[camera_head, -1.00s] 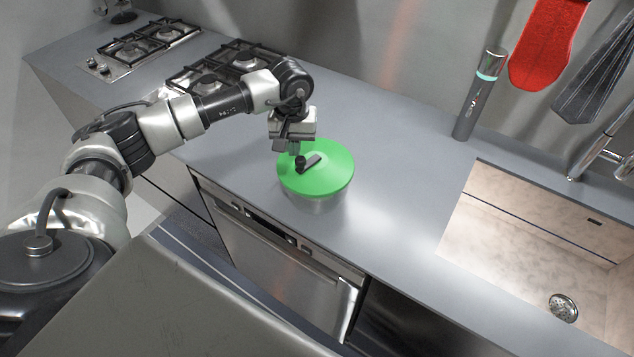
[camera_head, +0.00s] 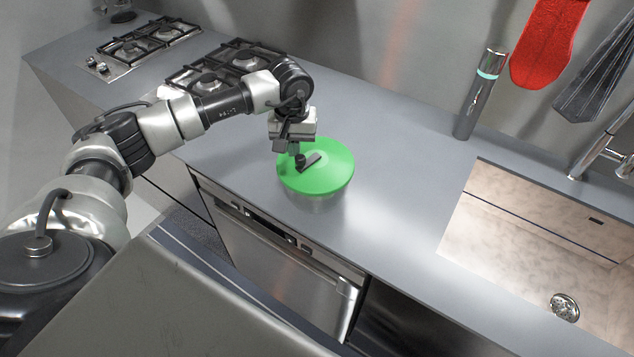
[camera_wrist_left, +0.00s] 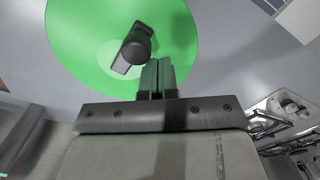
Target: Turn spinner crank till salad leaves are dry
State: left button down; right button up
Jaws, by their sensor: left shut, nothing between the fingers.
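The salad spinner stands on the grey counter, with a green lid (camera_head: 330,180) over a shiny bowl (camera_head: 318,202). A black crank (camera_head: 308,163) lies across the lid, its upright knob at the left end. My left gripper (camera_head: 293,149) is over the lid's back left part, just behind the knob. In the left wrist view my left gripper (camera_wrist_left: 157,76) is shut and empty, its fingertips beside the crank knob (camera_wrist_left: 138,42) over the green lid (camera_wrist_left: 85,40). I cannot tell whether they touch the knob. The leaves are hidden under the lid. My right gripper is not in view.
A gas hob (camera_head: 215,75) is at the back left of the counter (camera_head: 400,190). A dark grey cylinder (camera_head: 478,100) stands near the wall, and a sink (camera_head: 540,245) is at the right. A red mitt (camera_head: 548,40) hangs above. The counter right of the spinner is clear.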

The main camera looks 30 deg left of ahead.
pick_arm(q)
jog(key=shift+f+b, duration=0.8)
jog(key=shift+f, duration=0.1)
jog(key=shift+r+p, duration=0.3)
jog(key=shift+r, duration=0.4)
jog(key=shift+s+d, duration=0.1)
jog(key=shift+s, duration=0.05)
dwell(0.4)
